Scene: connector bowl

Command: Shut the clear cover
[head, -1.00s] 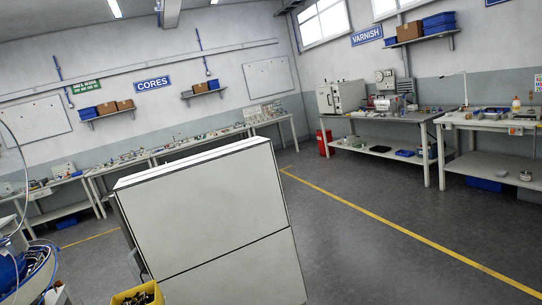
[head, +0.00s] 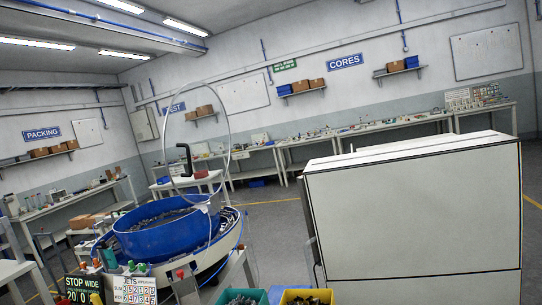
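The clear cover (head: 212,120) is a round transparent disc with a thin pale rim. It stands open, nearly upright, above the back right of the blue bowl (head: 160,238). The bowl is full of small grey parts and sits on a round white base with a blue edge (head: 228,245). A black hooked piece (head: 185,158) shows within the cover's outline; I cannot tell whether it is fixed to the cover. My gripper is not in view.
A large white cabinet (head: 415,215) stands right of the bowl. A green bin (head: 242,297) and a yellow bin (head: 306,297) hold parts at the bottom. A STOP WIDE sign (head: 84,289) and a JETS board (head: 135,290) stand in front. Benches line the walls.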

